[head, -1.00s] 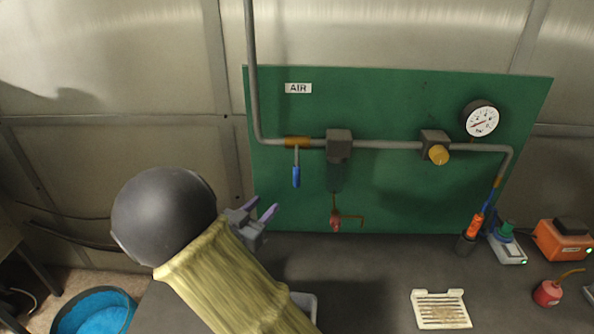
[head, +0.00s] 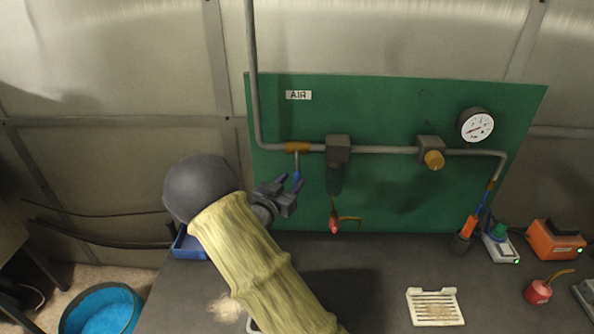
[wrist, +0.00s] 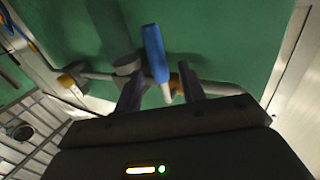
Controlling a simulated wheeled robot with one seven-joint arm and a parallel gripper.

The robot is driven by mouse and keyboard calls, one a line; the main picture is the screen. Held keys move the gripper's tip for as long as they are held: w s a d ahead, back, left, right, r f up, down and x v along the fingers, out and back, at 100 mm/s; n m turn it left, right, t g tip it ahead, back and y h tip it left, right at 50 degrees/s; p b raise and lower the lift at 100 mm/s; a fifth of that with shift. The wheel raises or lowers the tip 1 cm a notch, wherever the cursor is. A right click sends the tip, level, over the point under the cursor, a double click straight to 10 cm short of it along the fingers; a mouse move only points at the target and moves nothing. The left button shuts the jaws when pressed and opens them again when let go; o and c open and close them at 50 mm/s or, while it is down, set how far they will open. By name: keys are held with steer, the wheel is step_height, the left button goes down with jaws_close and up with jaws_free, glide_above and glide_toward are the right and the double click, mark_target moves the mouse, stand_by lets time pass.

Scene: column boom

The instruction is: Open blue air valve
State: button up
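The blue air valve handle (head: 296,176) hangs down from a brass valve body (head: 297,147) on the grey pipe, under the AIR sign. My gripper (head: 290,184) is at the handle's lower end, its fingers apart. In the wrist view the blue handle (wrist: 154,52) shows between and beyond the two open fingers (wrist: 161,88). The lever's bare metal part lies between the fingertips. I cannot tell whether either finger touches it. In the head view the fingers partly cover the handle.
The green board (head: 390,200) carries a filter (head: 337,150), a yellow regulator knob (head: 434,160), a white gauge (head: 477,126) and a small red drain valve (head: 334,224). A blue bin (head: 188,246) stands on the bench near my arm. A white slotted tray (head: 435,307) lies on the bench.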

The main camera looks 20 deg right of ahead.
mark_target(295, 178)
steer(key=shift+p+x, duration=0.6)
steer(key=shift+x, duration=1.35)
jaws_close()
steer(key=shift+d, duration=0.1)
